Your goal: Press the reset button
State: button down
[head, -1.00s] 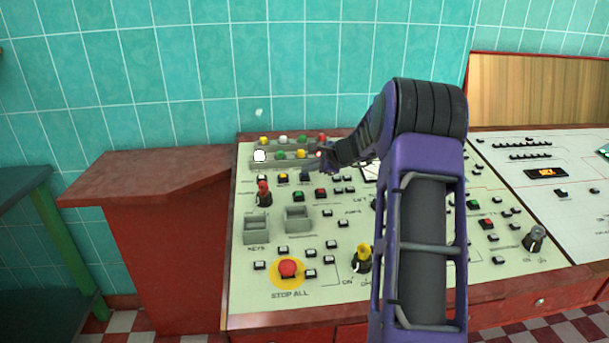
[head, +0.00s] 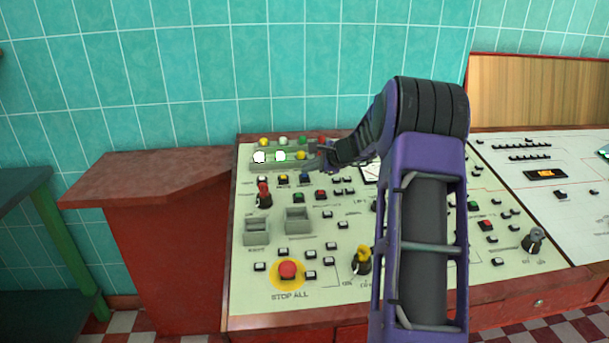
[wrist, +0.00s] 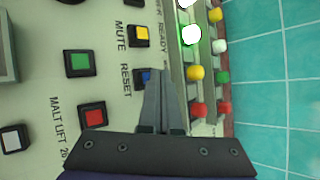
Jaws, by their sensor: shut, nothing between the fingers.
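The reset button is a blue square button in a black frame, beside the printed word RESET in the wrist view (wrist: 143,77). My gripper (wrist: 158,76) is shut and empty. Its fingertips overlap the right part of the blue button there and hide some of it; I cannot tell whether they touch it. In the head view my gripper (head: 312,171) is low over the upper part of the sloping control panel (head: 330,285), and the blue button (head: 304,180) shows just below it, small and partly covered.
A yellow button (wrist: 138,36) marked MUTE, a green button (wrist: 80,62) and a red button (wrist: 93,115) are close by. Rows of round lamps (wrist: 196,73) stand beside the fingers. A red STOP ALL button (head: 288,269) is at the panel's lower left.

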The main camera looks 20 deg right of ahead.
jog(key=shift+r, duration=0.25)
jog(key=r+p, duration=0.1)
jog(key=r, duration=0.1)
jog(key=s+r+p, duration=0.1)
jog(key=r, duration=0.1)
jog(key=shift+a+r+p, duration=0.15)
jog(key=shift+r+p, duration=0.2)
jog(key=shift+p, duration=0.05)
dwell(0.6)
